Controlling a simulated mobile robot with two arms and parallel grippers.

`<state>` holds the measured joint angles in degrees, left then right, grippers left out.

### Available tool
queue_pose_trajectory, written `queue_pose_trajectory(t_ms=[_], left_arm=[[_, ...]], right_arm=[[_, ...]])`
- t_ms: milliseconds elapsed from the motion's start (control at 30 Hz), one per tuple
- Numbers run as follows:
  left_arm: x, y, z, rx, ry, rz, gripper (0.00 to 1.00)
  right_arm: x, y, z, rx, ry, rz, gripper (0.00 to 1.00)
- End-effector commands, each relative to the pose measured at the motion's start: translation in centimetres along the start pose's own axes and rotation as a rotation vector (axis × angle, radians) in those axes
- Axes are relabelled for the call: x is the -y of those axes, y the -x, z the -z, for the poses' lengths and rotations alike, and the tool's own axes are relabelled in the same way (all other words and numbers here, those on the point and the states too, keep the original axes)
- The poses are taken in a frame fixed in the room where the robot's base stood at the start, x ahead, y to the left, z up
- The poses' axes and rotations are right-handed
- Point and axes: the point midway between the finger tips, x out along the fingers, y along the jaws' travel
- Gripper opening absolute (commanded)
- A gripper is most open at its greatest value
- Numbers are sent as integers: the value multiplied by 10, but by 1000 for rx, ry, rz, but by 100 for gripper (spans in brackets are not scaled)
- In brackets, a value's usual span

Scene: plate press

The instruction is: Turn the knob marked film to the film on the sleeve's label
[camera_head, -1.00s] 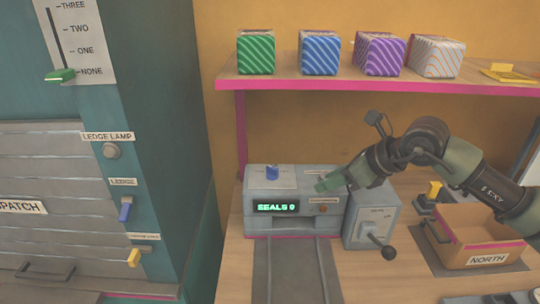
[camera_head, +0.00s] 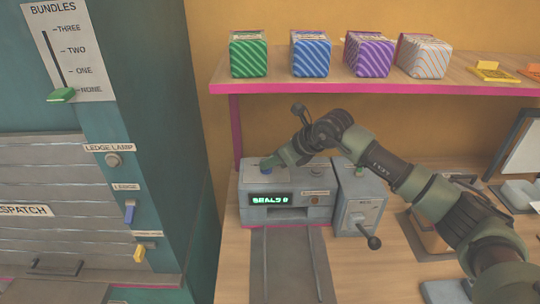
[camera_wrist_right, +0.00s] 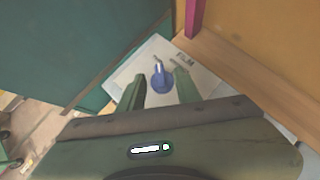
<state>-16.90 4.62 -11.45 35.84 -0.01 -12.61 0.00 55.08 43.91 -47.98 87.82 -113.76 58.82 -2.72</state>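The blue film knob (camera_wrist_right: 160,80) stands on a pale plate with the word FILM (camera_wrist_right: 185,60) in the right wrist view. Its narrow pointer is aimed toward the top of that picture, slightly left. My right gripper (camera_wrist_right: 157,76) is open, with one green finger on each side of the knob and a gap showing on both sides. In the head view my right gripper (camera_head: 270,163) is over the top left of the grey sealing machine (camera_head: 286,217) and largely covers the knob. I cannot make out a sleeve or its label. My left gripper is not in view.
The machine's display (camera_head: 271,199) appears to read SEALS 0. A lever (camera_head: 366,234) sticks out at its right. A teal cabinet (camera_head: 150,120) is at left.

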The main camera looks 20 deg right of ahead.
Motion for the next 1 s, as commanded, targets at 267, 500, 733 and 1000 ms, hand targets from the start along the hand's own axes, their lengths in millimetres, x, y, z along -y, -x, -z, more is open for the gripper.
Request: queue_pose_trajectory(t_ms=[267,500,733,1000], left_arm=[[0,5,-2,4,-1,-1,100],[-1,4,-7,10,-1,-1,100],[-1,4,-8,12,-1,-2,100],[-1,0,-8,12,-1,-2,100]], right_arm=[[0,-14,0,0,0,0,34],[0,-14,1,0,0,0,20],[0,-14,1,0,0,0,0],[-1,-15,2,0,-30,31,0]])
